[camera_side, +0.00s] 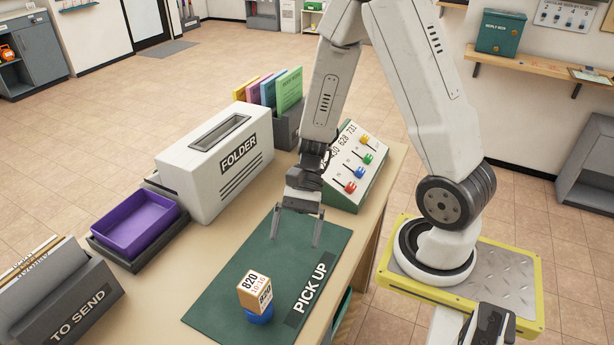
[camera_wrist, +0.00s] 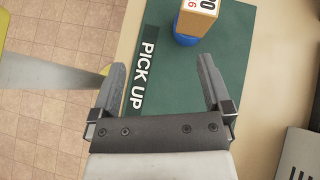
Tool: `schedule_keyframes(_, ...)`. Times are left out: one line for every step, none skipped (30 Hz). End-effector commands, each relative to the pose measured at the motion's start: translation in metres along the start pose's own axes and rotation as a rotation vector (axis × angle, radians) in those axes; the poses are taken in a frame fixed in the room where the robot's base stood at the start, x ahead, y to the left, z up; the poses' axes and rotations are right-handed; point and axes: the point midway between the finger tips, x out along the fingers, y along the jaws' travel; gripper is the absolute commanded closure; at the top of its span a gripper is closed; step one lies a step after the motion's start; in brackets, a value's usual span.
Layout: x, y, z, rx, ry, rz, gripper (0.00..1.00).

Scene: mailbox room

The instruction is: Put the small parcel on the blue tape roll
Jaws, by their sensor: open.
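The small parcel (camera_side: 255,291) is a cardboard-coloured box with a white label reading 820. It sits on top of the blue tape roll (camera_side: 259,316), on the green PICK UP mat (camera_side: 212,301). In the wrist view the parcel (camera_wrist: 198,17) is at the top edge, partly cut off, with the blue roll (camera_wrist: 185,40) just under it. My gripper (camera_side: 296,231) is open and empty, above the far part of the mat and apart from the parcel. Its two fingers also show in the wrist view (camera_wrist: 160,78), with only mat and table edge between them.
The white FOLDER machine (camera_side: 210,168) and a purple tray (camera_side: 138,222) stand left of the mat. A slider panel (camera_side: 356,167) is behind my gripper. A grey TO SEND box (camera_side: 72,305) is at the front left. The mat around the parcel is clear.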

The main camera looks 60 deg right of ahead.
Motion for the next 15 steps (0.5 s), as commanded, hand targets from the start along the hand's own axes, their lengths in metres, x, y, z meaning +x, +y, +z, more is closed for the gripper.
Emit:
schedule_keyframes(0.0, 0.004, 0.0, -0.071, 0.067, 0.051, 0.0)
schedule_keyframes(-0.001, 0.008, -0.001, -0.117, 0.111, 0.084, 0.0)
schedule_keyframes(-0.003, 0.012, -0.003, -0.184, 0.173, 0.127, 0.0)
schedule_keyframes(-0.005, 0.014, -0.005, -0.237, 0.22, 0.16, 0.0)
schedule_keyframes(-0.007, 0.015, -0.006, -0.29, 0.267, 0.192, 0.0)
schedule_keyframes(-0.01, 0.017, -0.009, -0.364, 0.329, 0.233, 0.0)
schedule_keyframes(-0.013, 0.017, -0.01, -0.422, 0.376, 0.262, 0.0)
schedule_keyframes(-0.017, 0.016, -0.012, -0.481, 0.423, 0.289, 0.0)
schedule_keyframes(-0.021, 0.015, -0.013, -0.559, 0.484, 0.324, 0.0)
schedule_keyframes(-0.025, 0.013, -0.014, -0.619, 0.529, 0.349, 0.0)
schedule_keyframes(-0.029, 0.011, -0.014, -0.68, 0.573, 0.373, 0.0)
schedule_keyframes(-0.034, 0.007, -0.015, -0.76, 0.629, 0.4, 0.0)
schedule_keyframes(-0.038, 0.003, -0.014, -0.818, 0.669, 0.42, 0.0)
schedule_keyframes(-0.041, -0.001, -0.013, -0.873, 0.707, 0.436, 0.0)
schedule_keyframes(-0.045, -0.005, -0.012, -0.942, 0.752, 0.455, 0.0)
